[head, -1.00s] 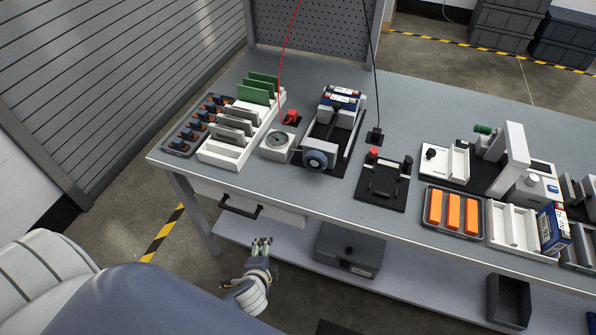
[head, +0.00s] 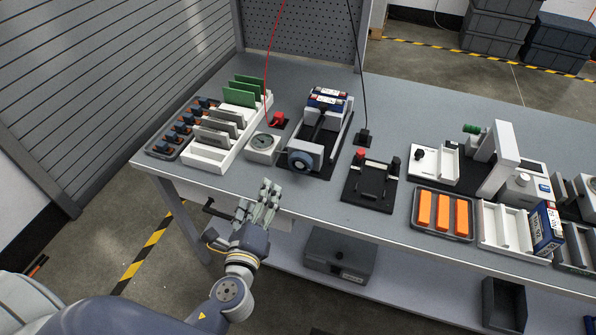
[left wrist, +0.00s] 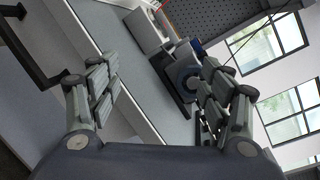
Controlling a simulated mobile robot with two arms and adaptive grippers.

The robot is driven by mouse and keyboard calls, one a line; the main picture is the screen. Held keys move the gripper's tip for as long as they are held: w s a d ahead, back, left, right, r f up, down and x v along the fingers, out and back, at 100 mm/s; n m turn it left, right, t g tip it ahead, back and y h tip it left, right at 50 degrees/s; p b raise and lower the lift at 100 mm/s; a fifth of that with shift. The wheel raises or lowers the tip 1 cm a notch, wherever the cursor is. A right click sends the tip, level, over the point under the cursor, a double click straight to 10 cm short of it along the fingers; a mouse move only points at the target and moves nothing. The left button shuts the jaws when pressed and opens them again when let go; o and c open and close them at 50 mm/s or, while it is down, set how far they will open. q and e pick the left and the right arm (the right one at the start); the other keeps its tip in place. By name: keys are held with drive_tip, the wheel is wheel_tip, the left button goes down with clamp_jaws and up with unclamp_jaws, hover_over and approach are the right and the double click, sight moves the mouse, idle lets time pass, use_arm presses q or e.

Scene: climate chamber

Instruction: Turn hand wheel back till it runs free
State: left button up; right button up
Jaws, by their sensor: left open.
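The hand wheel (head: 300,161) is a blue-grey disc with a lighter hub on the front of a vise-like fixture on the bench. The fixture (head: 333,143) has a dark base and holds a blue, white and red box (head: 327,98) at its far end. In the left wrist view the wheel (left wrist: 186,76) shows beyond the fingers, partly hidden by the right-hand finger. My left gripper (head: 267,192) is open and empty, at the bench's front edge, in front of and left of the wheel and apart from it. My right gripper is not in view.
A gauge box (head: 262,147) stands just left of the wheel, with a red button (head: 277,119) behind it. A white rack (head: 213,151) with boards is further left. A black fixture (head: 370,184) stands to the right. A drawer handle (head: 222,214) juts below the bench edge.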

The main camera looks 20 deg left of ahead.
sight(300, 168)
use_arm(q)
drive_tip(key=w+d+m+t+h, duration=0.1)
drive_tip(key=d+m+h, duration=0.3)
drive_tip(key=d+m, duration=0.3)
drive_tip(key=shift+m, duration=0.5)
drive_tip(key=w, duration=0.3)
drive_tip(key=w+p, duration=0.1)
drive_tip(key=w, duration=0.2)
drive_tip(key=w+a+p, duration=0.1)
drive_tip(key=w, duration=0.2)
drive_tip(key=shift+w, duration=0.9)
drive_tip(key=shift+c, duration=0.4)
